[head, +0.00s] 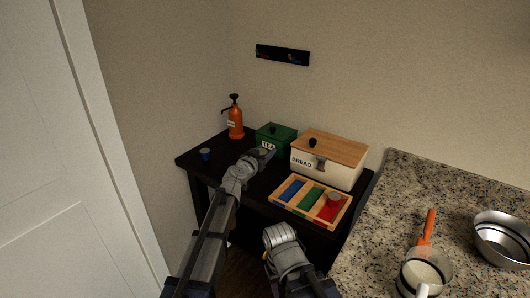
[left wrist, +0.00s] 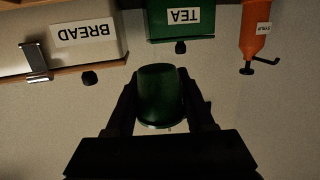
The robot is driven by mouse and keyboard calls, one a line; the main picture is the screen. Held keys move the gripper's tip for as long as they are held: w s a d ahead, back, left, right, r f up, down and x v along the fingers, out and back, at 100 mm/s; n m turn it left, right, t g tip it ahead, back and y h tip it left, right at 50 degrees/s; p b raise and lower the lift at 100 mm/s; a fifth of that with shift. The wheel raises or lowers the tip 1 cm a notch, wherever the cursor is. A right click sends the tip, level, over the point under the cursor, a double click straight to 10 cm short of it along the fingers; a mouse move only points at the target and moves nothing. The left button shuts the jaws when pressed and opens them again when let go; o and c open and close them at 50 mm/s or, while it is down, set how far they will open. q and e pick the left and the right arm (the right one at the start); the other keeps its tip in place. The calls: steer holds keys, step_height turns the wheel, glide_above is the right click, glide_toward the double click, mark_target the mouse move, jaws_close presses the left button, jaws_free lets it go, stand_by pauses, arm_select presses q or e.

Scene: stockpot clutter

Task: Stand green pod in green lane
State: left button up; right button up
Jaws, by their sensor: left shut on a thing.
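My left gripper (head: 268,153) is shut on the green pod (left wrist: 163,95), whose sides sit between the two fingers in the left wrist view. In the head view the gripper is over the dark table, in front of the green tea box, and the pod is hard to make out there. The wooden tray (head: 275,199) has a blue lane (head: 291,190), a green lane (head: 311,198) and a red lane (head: 327,212). The green lane looks empty. A round-topped pod (head: 334,198) stands in the red lane.
A small blue pod (head: 205,154) stands at the table's left. Behind are an orange syrup bottle (head: 235,122), the green tea box (head: 272,136) and the bread box (head: 325,164). A granite counter (head: 385,210) at right holds a measuring jug (head: 424,272) and a metal bowl (head: 502,238).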

arm_select(q)
steer(key=s+d+m+g+h, duration=0.4)
steer(key=s+d+m+h, duration=0.15)
steer(key=s+d, duration=0.95)
steer(key=b, duration=0.6)
glide_above(312, 201)
steer(key=shift+n, duration=0.25)
step_height(312, 201, down, 6)
steer(key=shift+r, duration=0.25)
step_height(312, 201, down, 4)
steer(key=b, duration=0.3)
steer(key=shift+r, duration=0.15)
steer(key=shift+f+b, duration=0.25)
steer(key=shift+b, duration=0.15)
steer(key=o, duration=1)
steer(key=shift+s, duration=0.1)
